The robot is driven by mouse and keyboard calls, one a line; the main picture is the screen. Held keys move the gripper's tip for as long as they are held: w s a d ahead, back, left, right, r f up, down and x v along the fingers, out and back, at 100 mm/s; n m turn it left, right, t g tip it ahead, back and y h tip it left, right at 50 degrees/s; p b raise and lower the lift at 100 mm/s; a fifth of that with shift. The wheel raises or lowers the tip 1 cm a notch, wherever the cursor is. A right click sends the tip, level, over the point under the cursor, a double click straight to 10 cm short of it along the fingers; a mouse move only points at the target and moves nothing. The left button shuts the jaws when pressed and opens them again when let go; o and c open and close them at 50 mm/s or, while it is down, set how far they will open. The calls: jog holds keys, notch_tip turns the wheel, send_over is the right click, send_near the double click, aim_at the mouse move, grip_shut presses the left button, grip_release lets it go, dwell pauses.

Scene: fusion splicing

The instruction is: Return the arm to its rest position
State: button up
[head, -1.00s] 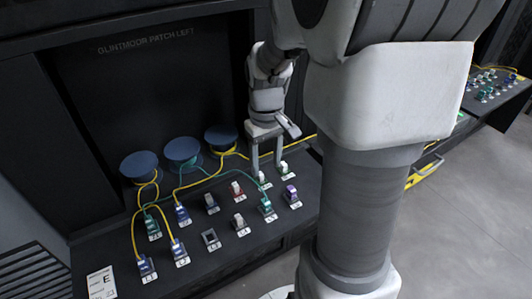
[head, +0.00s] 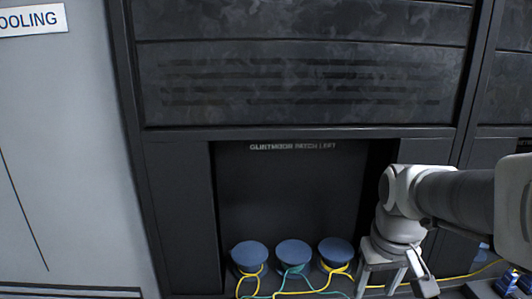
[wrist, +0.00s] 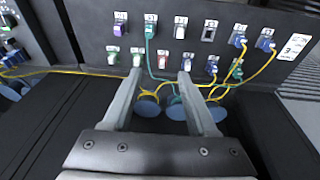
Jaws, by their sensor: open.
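My gripper (head: 381,284) hangs fingers-down at the right of the recessed bay in the head view, right of three blue spools. Its fingertips are near the picture's lower edge. In the wrist view my gripper (wrist: 161,76) is open and nothing is held between its fingers. My arm (head: 455,200) reaches in from the right.
Blue spools (head: 294,252) with yellow and green cables stand at the bay's foot. A yellow cable (wrist: 62,71) runs along the panel's edge in the wrist view. Several blue plugs (wrist: 240,40) sit in sockets on the right. Dark cabinet walls (head: 178,215) flank the bay.

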jog(key=s+a+r+t, duration=0.3)
jog(key=s+a, duration=0.3)
jog(key=s, duration=0.3)
jog(key=shift+r+y, duration=0.3)
jog(key=shift+r, duration=0.3)
jog(key=shift+a, duration=0.1)
